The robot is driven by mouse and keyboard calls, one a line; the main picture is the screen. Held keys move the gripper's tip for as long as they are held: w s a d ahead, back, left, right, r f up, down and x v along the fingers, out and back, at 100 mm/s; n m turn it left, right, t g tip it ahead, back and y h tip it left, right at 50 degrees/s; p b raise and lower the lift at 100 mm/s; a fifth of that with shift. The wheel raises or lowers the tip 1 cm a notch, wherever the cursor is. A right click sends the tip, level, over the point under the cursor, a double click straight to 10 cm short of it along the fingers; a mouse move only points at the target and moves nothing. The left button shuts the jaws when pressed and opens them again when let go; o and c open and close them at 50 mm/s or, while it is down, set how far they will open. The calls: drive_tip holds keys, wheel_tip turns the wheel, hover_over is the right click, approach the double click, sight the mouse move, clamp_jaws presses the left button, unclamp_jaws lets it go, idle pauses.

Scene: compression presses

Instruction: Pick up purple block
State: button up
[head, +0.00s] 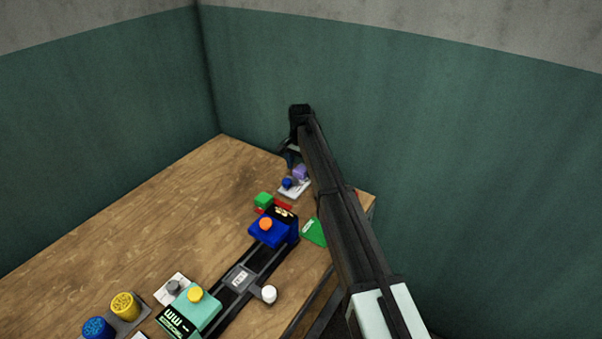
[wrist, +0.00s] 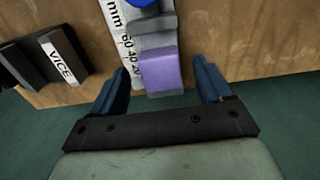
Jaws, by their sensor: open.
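The purple block (wrist: 160,72) shows in the middle of the wrist view. It sits on or against a grey piece beside a white millimetre scale. My gripper (wrist: 161,66) is open, with one blue finger to the left of the block and the other to the right. There is clear space on both sides, and I see no contact. In the head view the purple block (head: 300,172) is small, at the far end of the table next to my arm. My gripper (head: 291,158) is beside it there, mostly hidden by the arm.
A black part labelled VICE (wrist: 57,52) stands left in the wrist view. A blue knob (head: 287,183) is beside the block. The left wooden table (head: 120,215) is clear.

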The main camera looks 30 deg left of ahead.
sight(301, 169)
drive_tip(key=shift+f, duration=0.7)
drive_tip(key=c, duration=1.2)
wheel_tip(301, 169, up, 9)
drive_tip(key=shift+f, duration=0.1)
drive_tip(key=d+m, duration=0.1)
drive_tip(key=d, duration=0.4)
drive_tip(key=d+m, duration=0.1)
drive_tip(key=d, duration=0.4)
drive_tip(key=shift+s+d+f, duration=0.15)
drive_tip(key=shift+d, duration=0.25)
drive_tip(key=s+d+m, duration=0.1)
drive_tip(key=m, duration=0.4)
drive_tip(key=s+d+m, duration=0.1)
drive_tip(key=m, duration=0.4)
drive_tip(key=s+m, duration=0.1)
drive_tip(key=m, duration=0.5)
drive_tip(key=shift+d+f, duration=0.3)
drive_tip(key=shift+d, duration=0.1)
